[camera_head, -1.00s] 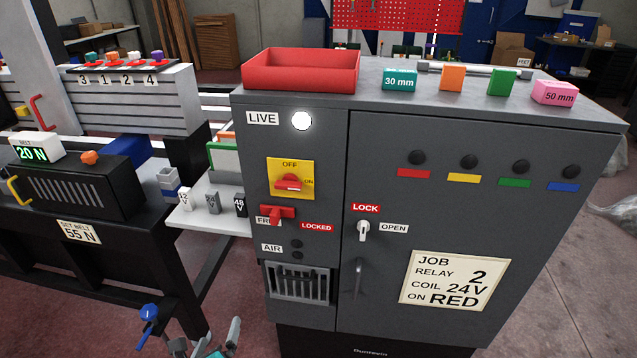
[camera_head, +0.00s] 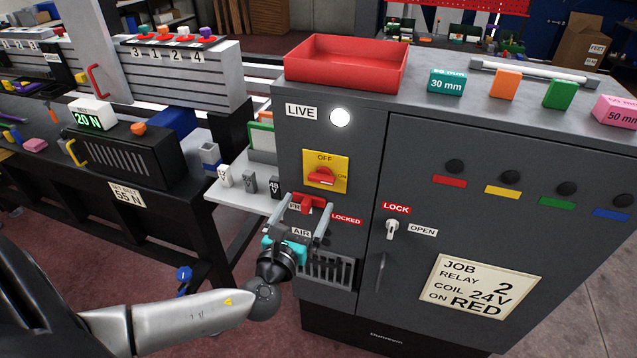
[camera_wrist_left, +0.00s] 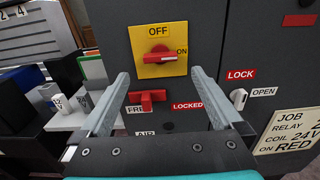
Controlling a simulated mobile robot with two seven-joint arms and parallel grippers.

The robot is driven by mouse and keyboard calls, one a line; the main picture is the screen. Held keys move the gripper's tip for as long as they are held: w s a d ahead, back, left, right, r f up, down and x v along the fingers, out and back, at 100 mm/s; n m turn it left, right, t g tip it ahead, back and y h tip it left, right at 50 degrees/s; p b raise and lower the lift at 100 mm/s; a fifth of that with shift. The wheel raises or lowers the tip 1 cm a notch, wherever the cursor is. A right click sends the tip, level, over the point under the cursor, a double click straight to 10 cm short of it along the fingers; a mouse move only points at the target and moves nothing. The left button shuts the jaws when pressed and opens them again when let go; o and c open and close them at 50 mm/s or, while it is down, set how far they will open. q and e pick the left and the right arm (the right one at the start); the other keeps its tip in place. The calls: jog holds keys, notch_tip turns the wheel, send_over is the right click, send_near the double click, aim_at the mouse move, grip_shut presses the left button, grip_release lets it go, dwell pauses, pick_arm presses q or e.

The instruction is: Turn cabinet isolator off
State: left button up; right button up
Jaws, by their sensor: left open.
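The isolator is a red rotary handle (camera_head: 322,177) on a yellow plate (camera_head: 340,160) marked OFF at the top and ON at the right, on the cabinet's left panel. The handle lies roughly level, its end towards ON; it also shows in the left wrist view (camera_wrist_left: 158,56). A red lever (camera_head: 306,203) sits below it between FREE and LOCKED labels. My left gripper (camera_head: 306,215) is open and empty in front of the panel, below the isolator, its fingers either side of the red lever in the picture. My right gripper is not in view.
A white LIVE lamp (camera_head: 340,117) is lit above the isolator. The door lock (camera_head: 392,229) and job card (camera_head: 476,286) are to the right. A red tray (camera_head: 347,64) stands on the cabinet top. A shelf with small blocks (camera_head: 249,182) is at the left.

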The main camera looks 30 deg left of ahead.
aim_at(320, 181)
pick_arm(q)
jog(key=x, duration=0.8)
jog(key=shift+w, duration=0.1)
jog(key=shift+c, duration=0.2)
jog(key=c, duration=1.2)
